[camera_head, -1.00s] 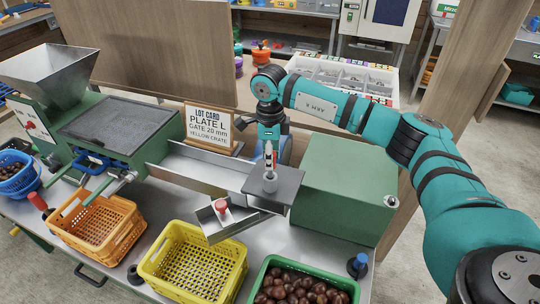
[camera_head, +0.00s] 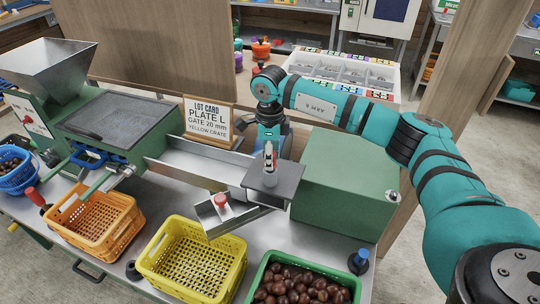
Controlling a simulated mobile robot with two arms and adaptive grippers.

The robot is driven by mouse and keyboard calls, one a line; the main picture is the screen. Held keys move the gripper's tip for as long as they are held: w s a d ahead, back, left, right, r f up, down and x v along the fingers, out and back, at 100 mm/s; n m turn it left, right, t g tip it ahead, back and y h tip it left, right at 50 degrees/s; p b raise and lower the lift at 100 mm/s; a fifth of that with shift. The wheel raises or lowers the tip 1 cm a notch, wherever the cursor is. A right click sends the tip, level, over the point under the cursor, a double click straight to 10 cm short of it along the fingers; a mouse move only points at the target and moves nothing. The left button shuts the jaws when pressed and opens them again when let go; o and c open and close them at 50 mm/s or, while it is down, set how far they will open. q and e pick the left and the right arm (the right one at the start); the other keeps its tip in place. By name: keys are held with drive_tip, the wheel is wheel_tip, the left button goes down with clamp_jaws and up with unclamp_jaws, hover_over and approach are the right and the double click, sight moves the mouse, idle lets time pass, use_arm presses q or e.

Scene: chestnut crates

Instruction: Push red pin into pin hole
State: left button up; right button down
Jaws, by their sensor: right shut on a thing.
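My right gripper (camera_head: 270,166) points down over the dark grey plate (camera_head: 285,186) at the middle of the bench. It is shut on a slim upright thing with a little red showing, which looks like the red pin (camera_head: 274,160). The gripper's tips are at the top of a short grey round boss (camera_head: 270,179) on the plate. The pin hole seems to be in this boss; its opening is hidden, so I cannot tell how deep the pin sits. My left gripper is out of view.
A red knob (camera_head: 221,199) stands on the small metal chute left of the plate. A green box (camera_head: 345,185) stands close on the right. A yellow crate (camera_head: 165,277), an orange crate (camera_head: 131,221) and a green crate of chestnuts (camera_head: 262,264) are in front. A lot card (camera_head: 209,118) stands behind.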

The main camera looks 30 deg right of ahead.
drive_tip(key=shift+f+b, duration=0.5)
drive_tip(key=shift+f, duration=0.25)
drive_tip(key=c, duration=0.9)
unclamp_jaws()
drive_tip(key=shift+r, duration=0.1)
wheel_tip(320, 180, up, 12)
drive_tip(key=shift+f, duration=0.1)
drive_tip(key=shift+f, duration=0.1)
